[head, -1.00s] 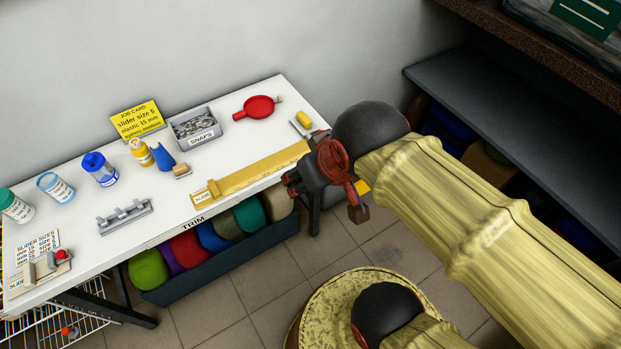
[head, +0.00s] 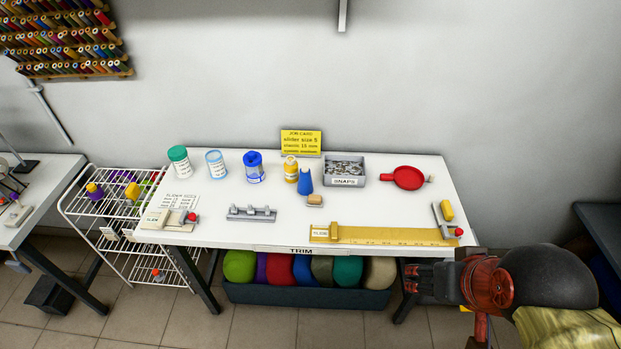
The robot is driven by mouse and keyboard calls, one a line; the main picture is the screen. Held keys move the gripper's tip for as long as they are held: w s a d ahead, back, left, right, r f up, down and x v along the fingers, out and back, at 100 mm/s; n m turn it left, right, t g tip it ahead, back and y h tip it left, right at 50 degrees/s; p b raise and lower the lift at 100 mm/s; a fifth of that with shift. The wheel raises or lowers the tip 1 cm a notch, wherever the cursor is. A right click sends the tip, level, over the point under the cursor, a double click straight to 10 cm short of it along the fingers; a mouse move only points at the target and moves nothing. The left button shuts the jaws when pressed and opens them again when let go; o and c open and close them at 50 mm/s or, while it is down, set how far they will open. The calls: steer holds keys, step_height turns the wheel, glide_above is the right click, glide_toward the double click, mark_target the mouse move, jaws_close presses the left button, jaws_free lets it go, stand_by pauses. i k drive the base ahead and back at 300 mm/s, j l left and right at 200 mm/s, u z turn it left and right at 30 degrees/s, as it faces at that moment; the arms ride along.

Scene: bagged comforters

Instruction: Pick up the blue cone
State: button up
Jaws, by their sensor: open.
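The blue cone (head: 305,182) stands upright on the white table (head: 230,228), right of the middle. My gripper (head: 412,279) is at the table's front right edge, pointing left, well away from the cone. It is open, with nothing seen between its fingers.
A long yellow ruler (head: 390,236) and a grey rack (head: 251,213) lie in front. Jars stand at the left. A wire cart (head: 120,205) is beside the table.

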mark_target(305, 188)
steer(key=i+j+u, duration=0.1)
steer(key=j+u, duration=0.25)
steer(key=i+j+u, duration=0.1)
steer(key=j+u, duration=0.3)
steer(key=i+j+u, duration=0.2)
steer(key=j+u, duration=0.15)
